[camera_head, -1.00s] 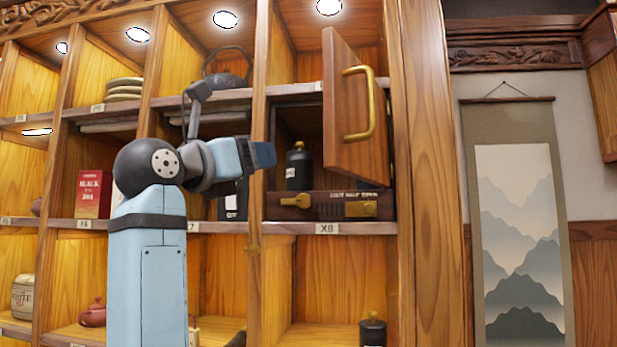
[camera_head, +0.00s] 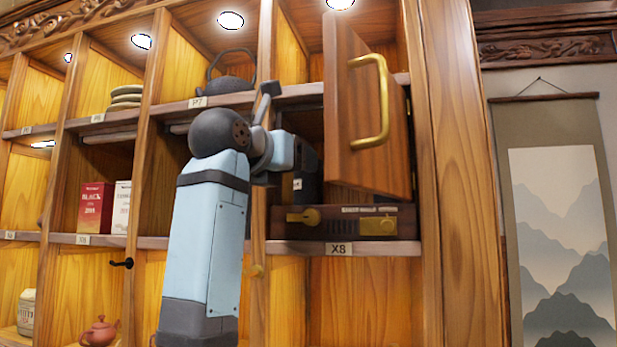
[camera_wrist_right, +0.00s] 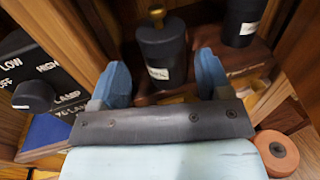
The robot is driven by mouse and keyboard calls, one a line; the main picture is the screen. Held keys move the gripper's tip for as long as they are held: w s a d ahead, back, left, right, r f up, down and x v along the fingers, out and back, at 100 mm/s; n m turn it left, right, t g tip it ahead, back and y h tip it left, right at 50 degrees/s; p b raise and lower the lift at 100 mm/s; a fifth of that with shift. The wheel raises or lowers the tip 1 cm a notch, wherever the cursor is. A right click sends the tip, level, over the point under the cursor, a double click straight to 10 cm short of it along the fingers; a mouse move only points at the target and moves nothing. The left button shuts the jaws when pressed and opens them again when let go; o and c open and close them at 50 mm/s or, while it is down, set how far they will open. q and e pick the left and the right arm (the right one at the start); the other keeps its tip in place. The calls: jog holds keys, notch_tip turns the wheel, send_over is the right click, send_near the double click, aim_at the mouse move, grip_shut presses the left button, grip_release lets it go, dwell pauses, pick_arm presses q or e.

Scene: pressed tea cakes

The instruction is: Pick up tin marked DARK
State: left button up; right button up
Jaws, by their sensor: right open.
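A black tin with a gold knob and a white label (camera_wrist_right: 160,50) stands upright in the wrist view. Its label is too small to read. My right gripper (camera_wrist_right: 163,74) is open, with one blue finger on each side of the tin's near side. I cannot tell whether the fingers touch it. In the head view, the tin (camera_head: 297,184) is mostly hidden by my right arm in the X8 compartment. A second dark tin with a white label (camera_wrist_right: 243,22) stands to the right in the wrist view. My left gripper is not in view.
The open wooden door (camera_head: 365,110) with a brass handle hangs right of my arm. A drawer-like box with brass fittings (camera_head: 345,221) lies below the tin. A lamp switch panel (camera_wrist_right: 60,88) is at the wrist view's left. Red and white tea boxes (camera_head: 94,207) stand left.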

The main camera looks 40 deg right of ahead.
jog(key=p+x, duration=0.2)
jog(key=x, duration=0.4)
jog(key=shift+d, duration=0.45)
jog(key=shift+w+d+f, duration=0.1)
jog(key=shift+a, duration=0.25)
jog(key=shift+c, duration=0.2)
jog(key=c, duration=0.7)
